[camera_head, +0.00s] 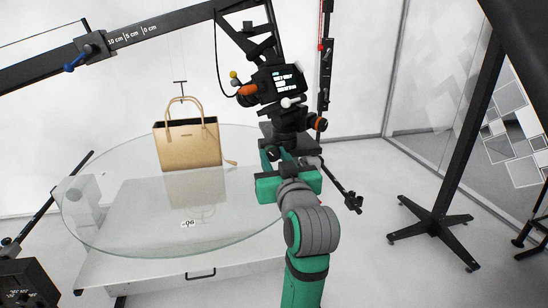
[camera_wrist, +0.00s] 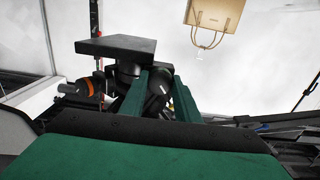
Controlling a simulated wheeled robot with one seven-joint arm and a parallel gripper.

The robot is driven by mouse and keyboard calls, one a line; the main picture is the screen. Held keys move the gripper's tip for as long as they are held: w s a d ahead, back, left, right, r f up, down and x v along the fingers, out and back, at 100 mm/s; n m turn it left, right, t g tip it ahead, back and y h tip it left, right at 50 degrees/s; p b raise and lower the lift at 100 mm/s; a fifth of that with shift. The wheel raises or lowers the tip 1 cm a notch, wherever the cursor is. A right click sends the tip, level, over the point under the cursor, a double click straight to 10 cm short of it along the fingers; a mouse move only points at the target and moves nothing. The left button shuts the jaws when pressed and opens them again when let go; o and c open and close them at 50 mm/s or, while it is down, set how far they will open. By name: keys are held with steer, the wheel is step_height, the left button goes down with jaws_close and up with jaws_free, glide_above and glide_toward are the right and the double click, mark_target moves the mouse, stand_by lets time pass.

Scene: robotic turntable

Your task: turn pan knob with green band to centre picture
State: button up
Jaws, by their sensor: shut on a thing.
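My gripper (camera_head: 284,155) is at the camera head below the camera on its black mount. In the wrist view its two green fingers (camera_wrist: 161,101) stand on either side of a black knob-like part (camera_wrist: 158,88) and are shut on it. A green band on that part cannot be told apart from the green fingers. The camera (camera_head: 277,82), with a lit screen and orange and white parts, sits on the head. An orange-ringed knob (camera_head: 319,124) is at the head's right side; it also shows in the wrist view (camera_wrist: 80,88), left of the fingers.
A tan handbag (camera_head: 190,146) stands on the round glass turntable (camera_head: 130,225), left of my gripper. A dark boom arm (camera_head: 130,38) crosses the upper left. A black rod (camera_head: 343,186) juts out to the right of my gripper. A wheeled black stand (camera_head: 437,222) stands at right on clear floor.

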steer(key=m, duration=0.6)
steer(key=shift+m, duration=0.3)
stand_by(0.4)
steer(key=o, duration=1)
steer(key=shift+o, duration=0.2)
steer(key=v, duration=1.1)
